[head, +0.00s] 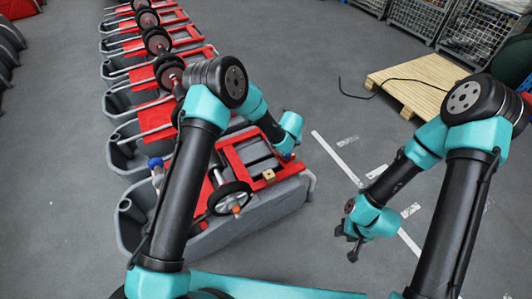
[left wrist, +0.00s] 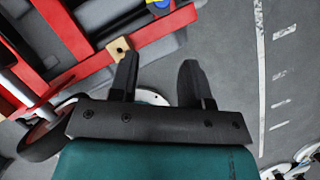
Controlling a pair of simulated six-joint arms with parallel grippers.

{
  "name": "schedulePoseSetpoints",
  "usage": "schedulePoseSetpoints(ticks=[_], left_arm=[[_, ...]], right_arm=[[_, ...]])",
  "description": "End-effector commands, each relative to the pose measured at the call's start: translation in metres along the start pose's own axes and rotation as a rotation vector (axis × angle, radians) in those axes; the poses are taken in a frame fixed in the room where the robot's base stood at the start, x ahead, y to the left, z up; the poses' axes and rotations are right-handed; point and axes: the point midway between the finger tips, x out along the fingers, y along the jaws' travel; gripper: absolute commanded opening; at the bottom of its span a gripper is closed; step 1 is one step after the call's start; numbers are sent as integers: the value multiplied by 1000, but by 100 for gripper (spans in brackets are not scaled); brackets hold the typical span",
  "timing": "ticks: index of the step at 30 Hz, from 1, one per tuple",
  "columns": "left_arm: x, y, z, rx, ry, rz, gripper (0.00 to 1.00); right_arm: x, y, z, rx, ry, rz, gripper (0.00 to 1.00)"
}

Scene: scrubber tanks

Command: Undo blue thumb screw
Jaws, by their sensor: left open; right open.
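A blue round knob (head: 155,163) stands at the left side of the nearest grey tank (head: 262,220) in the head view. A small blue part (left wrist: 160,3), beside a yellow piece, is cut off by the top edge of the left wrist view; I cannot tell which is the thumb screw. My left gripper (left wrist: 158,62) is open and empty, with its fingers pointing toward the red frame (left wrist: 68,30) edge. In the head view its fingers are mostly hidden behind the wrist. My right gripper (head: 352,242) is open and empty over the floor, right of the tank.
A small wooden block (head: 268,175) sits on the red frame, near my left fingers. More tanks line up behind. A wooden pallet (head: 420,82) lies at the back right. The floor around my right gripper is clear.

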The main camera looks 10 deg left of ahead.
Motion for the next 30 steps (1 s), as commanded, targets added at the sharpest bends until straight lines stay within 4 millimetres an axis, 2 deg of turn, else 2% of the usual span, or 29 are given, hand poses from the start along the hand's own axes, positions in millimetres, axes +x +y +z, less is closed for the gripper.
schedulePoseSetpoints(ticks=[11,16,30], left_arm=[[1,-2,-1,6,-1,-1,44],[10,-2,-1,4,1,-1,44],[78,-1,-1,3,0,-1,44]], right_arm=[[0,0,0,1,0,0,43],[0,0,0,0,0,0,43],[0,0,0,0,0,0,43]])
